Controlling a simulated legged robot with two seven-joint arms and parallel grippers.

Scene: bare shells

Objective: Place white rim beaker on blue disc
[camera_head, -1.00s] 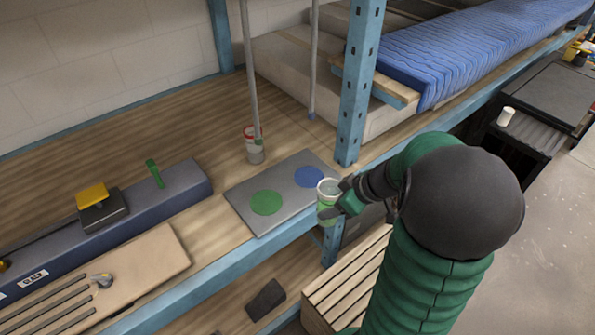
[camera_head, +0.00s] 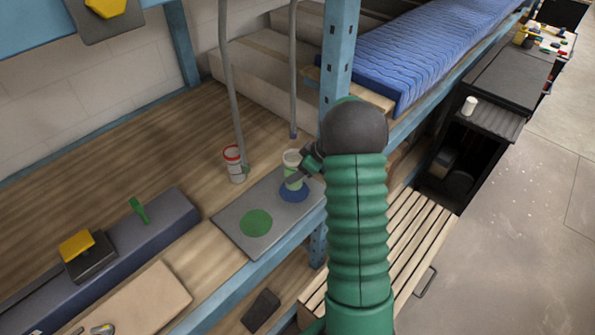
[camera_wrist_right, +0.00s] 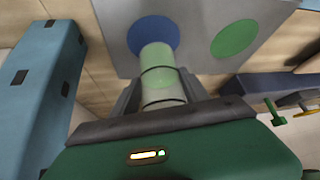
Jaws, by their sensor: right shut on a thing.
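The white rim beaker (camera_head: 292,168) is pale green with a white rim, upright in the head view at the blue disc. My right gripper (camera_head: 301,176) is shut on it from the right side. The beaker also shows between the fingers in the right wrist view (camera_wrist_right: 160,75). The blue disc (camera_head: 294,192) lies on a grey plate (camera_head: 230,230), partly covered by the beaker; it shows beyond the beaker in the right wrist view (camera_wrist_right: 153,33). I cannot tell whether the beaker's base touches the disc. My left gripper is not in view.
A green disc (camera_head: 256,223) lies on the same plate. A red-rimmed beaker (camera_head: 234,164) stands behind the plate beside a grey pole (camera_head: 228,80). A blue upright post (camera_head: 338,55) stands close behind my right arm.

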